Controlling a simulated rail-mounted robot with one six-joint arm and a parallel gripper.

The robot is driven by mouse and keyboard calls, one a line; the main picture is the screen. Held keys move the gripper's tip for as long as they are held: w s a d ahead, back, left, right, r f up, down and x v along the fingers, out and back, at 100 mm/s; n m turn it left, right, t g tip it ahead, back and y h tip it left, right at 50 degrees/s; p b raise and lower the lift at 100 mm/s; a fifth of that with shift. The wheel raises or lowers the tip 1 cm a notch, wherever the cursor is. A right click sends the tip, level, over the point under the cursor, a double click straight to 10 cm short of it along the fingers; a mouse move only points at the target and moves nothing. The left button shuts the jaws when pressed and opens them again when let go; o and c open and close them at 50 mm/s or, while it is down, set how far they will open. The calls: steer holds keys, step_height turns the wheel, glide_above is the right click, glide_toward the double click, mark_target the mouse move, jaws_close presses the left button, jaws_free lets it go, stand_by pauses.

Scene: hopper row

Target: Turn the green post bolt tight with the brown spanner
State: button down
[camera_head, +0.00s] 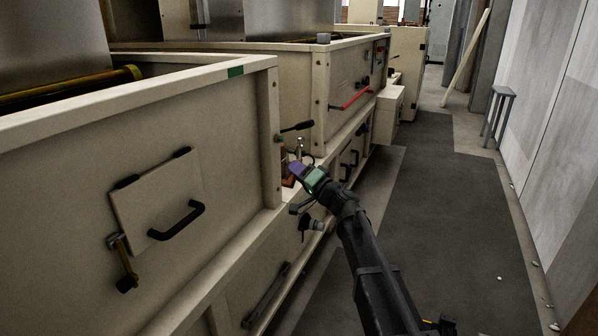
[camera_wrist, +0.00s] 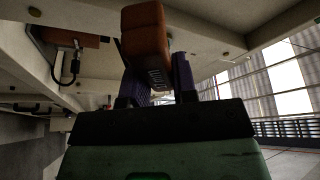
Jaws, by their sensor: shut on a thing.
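My gripper (camera_head: 297,170), with purple fingers and a green body, is in front of the gap between the two hopper units. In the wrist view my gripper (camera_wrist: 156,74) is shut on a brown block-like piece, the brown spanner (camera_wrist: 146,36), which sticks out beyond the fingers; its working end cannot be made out. In the head view the spanner is mostly hidden by the fingers. A small dark greenish bolt head (camera_head: 278,138) sits on the near unit's corner post, above and left of my gripper, apart from it. I cannot tell surely whether it is the green bolt.
A black lever (camera_head: 297,127) juts out just above my gripper. A red handle (camera_head: 356,99) is on the far unit. A hinged panel with a black handle (camera_head: 177,221) is on the near unit. The dark aisle floor (camera_head: 440,220) to the right is clear.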

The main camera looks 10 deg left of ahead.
steer(key=w+f+n+g+y+b, duration=0.3)
steer(key=w+n+g+y+b, duration=0.2)
steer(key=n, duration=1.6)
steer(key=w+g, duration=0.3)
steer(key=w, duration=0.3)
steer(key=shift+w+a+f+y+b, duration=0.25)
steer(key=shift+w+a+y+b, duration=0.05)
steer(key=shift+w+b, duration=0.1)
steer(key=shift+a, duration=0.2)
steer(key=shift+w+a, duration=0.2)
steer(key=shift+a, duration=0.15)
steer(key=shift+a, duration=0.15)
steer(key=shift+w+a, duration=0.15)
steer(key=shift+a, duration=0.1)
